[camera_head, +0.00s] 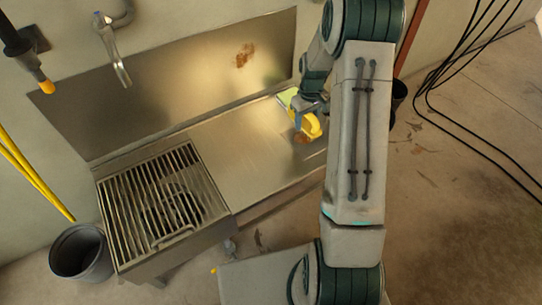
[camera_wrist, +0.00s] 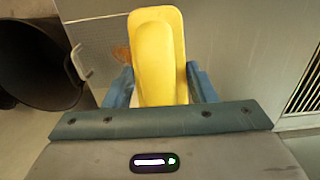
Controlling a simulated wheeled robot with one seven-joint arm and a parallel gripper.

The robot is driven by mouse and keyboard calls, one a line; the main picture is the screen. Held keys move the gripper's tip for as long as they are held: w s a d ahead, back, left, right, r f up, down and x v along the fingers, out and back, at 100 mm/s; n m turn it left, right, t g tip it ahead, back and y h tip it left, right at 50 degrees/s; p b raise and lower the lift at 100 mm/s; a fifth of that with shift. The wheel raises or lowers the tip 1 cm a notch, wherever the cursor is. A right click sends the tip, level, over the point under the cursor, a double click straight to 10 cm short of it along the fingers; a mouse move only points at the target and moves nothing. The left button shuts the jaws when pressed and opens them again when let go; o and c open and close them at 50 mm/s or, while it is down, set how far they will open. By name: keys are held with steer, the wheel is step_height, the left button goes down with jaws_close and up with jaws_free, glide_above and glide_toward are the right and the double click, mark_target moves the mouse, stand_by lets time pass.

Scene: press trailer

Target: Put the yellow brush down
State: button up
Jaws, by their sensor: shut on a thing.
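The yellow brush (camera_head: 312,124) is at the right part of the metal counter (camera_head: 232,150) in the head view. In the wrist view the yellow brush (camera_wrist: 158,55) lies between the two blue fingers of my gripper (camera_wrist: 160,88), which is shut on it. In the head view my gripper (camera_head: 299,119) is partly hidden by my arm. I cannot tell whether the brush touches the counter.
A green and white item (camera_head: 287,97) lies behind the brush by the backsplash (camera_head: 180,75). A slatted metal grate (camera_head: 150,200) fills the counter's left part. A dark bucket (camera_head: 80,252) stands on the floor at left. The counter's middle is clear.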

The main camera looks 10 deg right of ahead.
steer(key=a+f+b, duration=0.1)
steer(key=a+f, duration=0.1)
steer(key=a, duration=0.1)
steer(key=a+f+b, duration=0.1)
steer(key=a+f, duration=0.1)
steer(key=a, duration=0.2)
steer(key=a+f+b, duration=0.2)
steer(key=a+f, duration=0.1)
steer(key=a, duration=0.1)
steer(key=shift+s+a, duration=0.1)
steer(key=shift+s, duration=0.2)
steer(key=shift+f+b, duration=1.05)
steer(key=shift+f, duration=0.8)
steer(key=shift+f, duration=0.15)
steer(key=o, duration=0.9)
steer(key=shift+o, duration=0.2)
step_height(320, 180, up, 12)
steer(key=p, duration=0.4)
steer(key=s+r+m, duration=0.2)
steer(key=s+r, duration=0.9)
steer(key=s+a+r+m+t, duration=0.1)
steer(key=s+r, duration=0.3)
steer(key=s, duration=1)
steer(key=shift+s+r+p, duration=0.2)
steer(key=shift+s+p, duration=0.1)
steer(key=shift+s, duration=0.1)
